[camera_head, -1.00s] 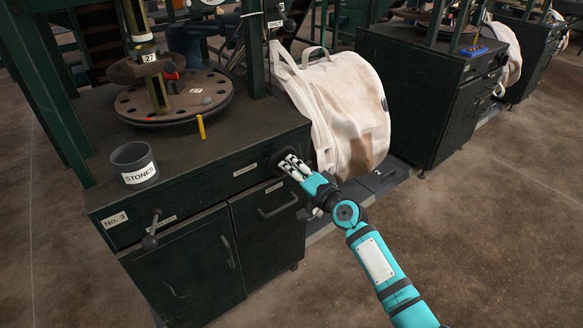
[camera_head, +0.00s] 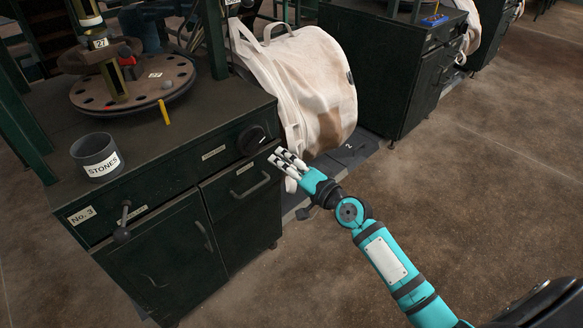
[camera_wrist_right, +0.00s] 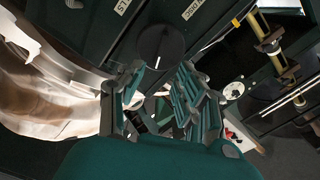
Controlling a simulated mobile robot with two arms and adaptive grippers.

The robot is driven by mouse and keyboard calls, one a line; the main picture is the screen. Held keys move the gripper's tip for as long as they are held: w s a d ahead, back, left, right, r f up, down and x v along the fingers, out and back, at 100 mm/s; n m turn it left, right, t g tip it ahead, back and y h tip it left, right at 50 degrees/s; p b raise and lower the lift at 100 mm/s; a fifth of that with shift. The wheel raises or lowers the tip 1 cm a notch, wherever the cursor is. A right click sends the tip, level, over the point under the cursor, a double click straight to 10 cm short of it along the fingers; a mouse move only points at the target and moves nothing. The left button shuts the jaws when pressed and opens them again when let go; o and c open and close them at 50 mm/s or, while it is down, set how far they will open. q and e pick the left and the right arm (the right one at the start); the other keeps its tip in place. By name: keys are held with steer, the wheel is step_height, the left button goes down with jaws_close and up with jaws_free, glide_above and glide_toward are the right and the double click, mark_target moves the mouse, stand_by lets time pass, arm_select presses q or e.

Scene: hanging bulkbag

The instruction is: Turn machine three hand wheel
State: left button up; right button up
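The green machine cabinet marked No. 3 (camera_head: 180,245) stands at the left in the head view. A black round knob (camera_head: 250,140) with a white mark sits at the right of its front. The knob also shows in the right wrist view (camera_wrist_right: 162,46), just beyond my fingers. A small crank handle (camera_head: 123,224) sits at the front left; I cannot tell which of the two is the hand wheel. My right gripper (camera_head: 281,163) is beside and slightly below the knob, apart from it. Its fingers (camera_wrist_right: 160,92) are spread and empty. My left gripper is not in view.
A white bulk bag (camera_head: 315,75) hangs just behind my right gripper. A grey STONES cup (camera_head: 97,158) and a round perforated plate (camera_head: 135,85) are on the cabinet top. Another cabinet (camera_head: 390,70) stands behind; the floor at the right is clear.

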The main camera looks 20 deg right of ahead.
steer(key=shift+v, duration=1.55)
